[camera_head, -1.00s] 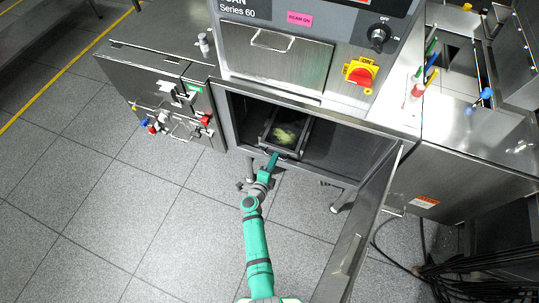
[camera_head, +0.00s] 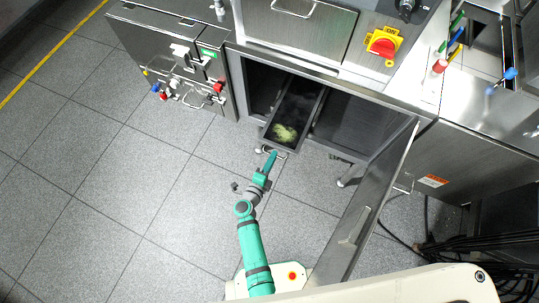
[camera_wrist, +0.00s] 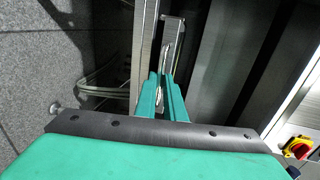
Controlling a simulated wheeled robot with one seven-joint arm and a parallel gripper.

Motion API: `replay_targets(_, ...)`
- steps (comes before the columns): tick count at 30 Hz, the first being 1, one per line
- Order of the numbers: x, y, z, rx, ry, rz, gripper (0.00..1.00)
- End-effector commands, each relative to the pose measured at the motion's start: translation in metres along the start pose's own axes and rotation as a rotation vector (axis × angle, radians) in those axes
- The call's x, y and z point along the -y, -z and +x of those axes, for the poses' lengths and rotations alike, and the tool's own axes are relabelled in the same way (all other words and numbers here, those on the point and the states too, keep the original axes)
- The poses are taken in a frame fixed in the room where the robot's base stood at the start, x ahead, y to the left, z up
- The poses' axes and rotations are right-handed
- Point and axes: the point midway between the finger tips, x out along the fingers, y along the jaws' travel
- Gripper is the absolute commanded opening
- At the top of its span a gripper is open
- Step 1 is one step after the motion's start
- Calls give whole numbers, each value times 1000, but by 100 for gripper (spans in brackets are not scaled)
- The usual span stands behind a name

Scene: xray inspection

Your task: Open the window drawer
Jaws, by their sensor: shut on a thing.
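The window drawer (camera_head: 299,101) is a narrow dark tray in the open lower compartment of the machine. It is pulled partly out past the cabinet's front edge, and a yellow-green lump (camera_head: 285,133) lies in its front part. My gripper (camera_head: 270,159) is at the drawer's front, shut on its handle (camera_head: 264,150). In the wrist view my green gripper fingers (camera_wrist: 163,98) point at the drawer's front, and the part of the handle between them is mostly hidden.
The cabinet door (camera_head: 362,210) hangs open on the right, near my arm. A steel box with latches (camera_head: 172,65) stands at the left. A yellow and red switch (camera_head: 383,44) is on the panel above. Black cables (camera_head: 460,245) lie at the right. The floor at left is clear.

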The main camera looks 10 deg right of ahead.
Motion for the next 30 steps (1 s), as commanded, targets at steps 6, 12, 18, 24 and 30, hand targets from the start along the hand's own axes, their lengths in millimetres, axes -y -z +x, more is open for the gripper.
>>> replay_targets(6,0,-1,0,2,-1,0,0)
replay_targets(12,0,0,0,0,-1,0,28)
replay_targets(18,0,0,0,1,0,0,28)
replay_targets(24,-1,0,-12,1,-2,-1,28)
replay_targets(30,-2,1,-46,0,-2,-2,28)
